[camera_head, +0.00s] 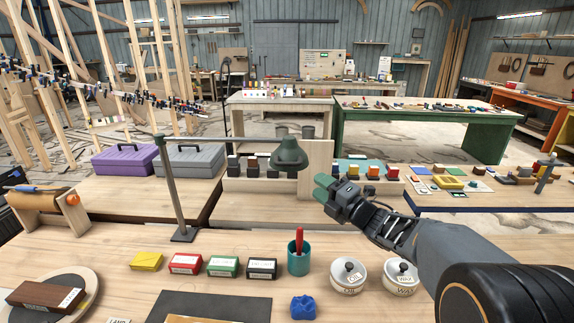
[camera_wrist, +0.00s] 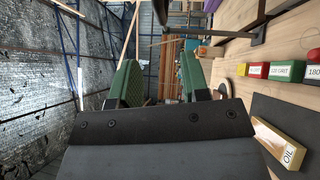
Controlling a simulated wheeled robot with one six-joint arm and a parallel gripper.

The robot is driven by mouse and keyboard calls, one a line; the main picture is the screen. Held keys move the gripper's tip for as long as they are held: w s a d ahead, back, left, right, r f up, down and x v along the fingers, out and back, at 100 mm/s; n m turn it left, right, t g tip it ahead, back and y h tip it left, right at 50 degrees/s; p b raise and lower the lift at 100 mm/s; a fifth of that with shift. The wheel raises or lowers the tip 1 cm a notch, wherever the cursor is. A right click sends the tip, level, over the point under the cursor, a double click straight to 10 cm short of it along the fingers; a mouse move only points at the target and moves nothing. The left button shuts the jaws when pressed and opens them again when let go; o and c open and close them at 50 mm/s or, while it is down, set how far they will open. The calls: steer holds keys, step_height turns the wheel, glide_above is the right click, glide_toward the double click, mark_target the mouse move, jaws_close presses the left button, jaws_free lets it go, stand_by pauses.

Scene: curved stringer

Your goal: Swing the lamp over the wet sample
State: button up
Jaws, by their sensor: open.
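The lamp has a green shade (camera_head: 289,153) at the right end of a thin horizontal arm on a dark upright post (camera_head: 170,180). The post stands on a square base on the bench. The shade hangs above the back of the bench. My gripper (camera_head: 324,187), with green fingers, is open just right of and below the shade, apart from it. It also shows in the wrist view (camera_wrist: 158,82), with nothing between the fingertips. A pale wooden strip marked OIL (camera_wrist: 279,145) lies on a dark mat (camera_head: 215,306); it may be the wet sample, but I cannot tell whether it is wet.
Yellow, red, green and black blocks (camera_head: 222,266) line the bench behind the mat. A teal cup (camera_head: 299,258) with a red item stands right of them. A blue crumpled lump (camera_head: 303,307) lies in front.

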mark_target(290, 166)
steer(key=p+x, duration=0.3)
steer(key=x, duration=1)
steer(key=shift+w+p, duration=0.1)
steer(key=shift+p, duration=0.25)
jaws_close()
